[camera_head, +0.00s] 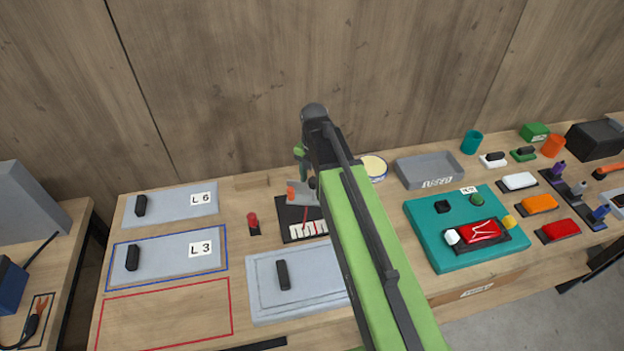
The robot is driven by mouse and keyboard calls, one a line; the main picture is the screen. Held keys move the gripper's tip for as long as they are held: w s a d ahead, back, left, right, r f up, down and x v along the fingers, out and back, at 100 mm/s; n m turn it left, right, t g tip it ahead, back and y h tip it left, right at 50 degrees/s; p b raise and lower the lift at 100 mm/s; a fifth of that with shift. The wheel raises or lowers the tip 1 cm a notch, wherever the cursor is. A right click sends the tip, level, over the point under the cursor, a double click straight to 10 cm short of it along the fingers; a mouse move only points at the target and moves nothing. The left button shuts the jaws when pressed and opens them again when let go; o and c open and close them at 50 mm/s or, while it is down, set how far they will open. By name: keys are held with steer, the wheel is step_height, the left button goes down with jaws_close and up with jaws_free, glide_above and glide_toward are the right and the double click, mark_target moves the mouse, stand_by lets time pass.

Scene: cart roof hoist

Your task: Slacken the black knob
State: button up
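A small black knob-like block (442,206) sits at the upper left of a teal fixture (429,235), left of a round green knob (477,199). A dark round piece (312,183) also shows beside a grey bracket (309,196) near my arm, partly hidden. I cannot tell for sure which is the task's black knob. My green and black arm reaches up the middle of the view. My gripper (301,164) shows only partly at the arm's far end, left of the fixture and apart from it. Its fingers are too hidden to read.
A red body (475,233) lies on the fixture. Behind it is a grey tray (428,170). A dial with a red needle (305,218) stands left of my arm. Grey lidded panels (182,257) lie left. Colored blocks crowd the right; the wooden wall bounds the back.

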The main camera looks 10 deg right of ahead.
steer(key=shift+r, duration=0.15)
step_height(320, 180, up, 17)
steer(key=p, duration=1.7)
steer(key=s+f+m+b, duration=0.4)
steer(key=f+m+b, duration=0.5)
steer(key=m, duration=0.4)
steer(key=s+f+m+b, duration=0.5)
steer(key=f+m+b, duration=0.4)
steer(key=m, duration=0.5)
steer(key=shift+s+a, duration=0.3)
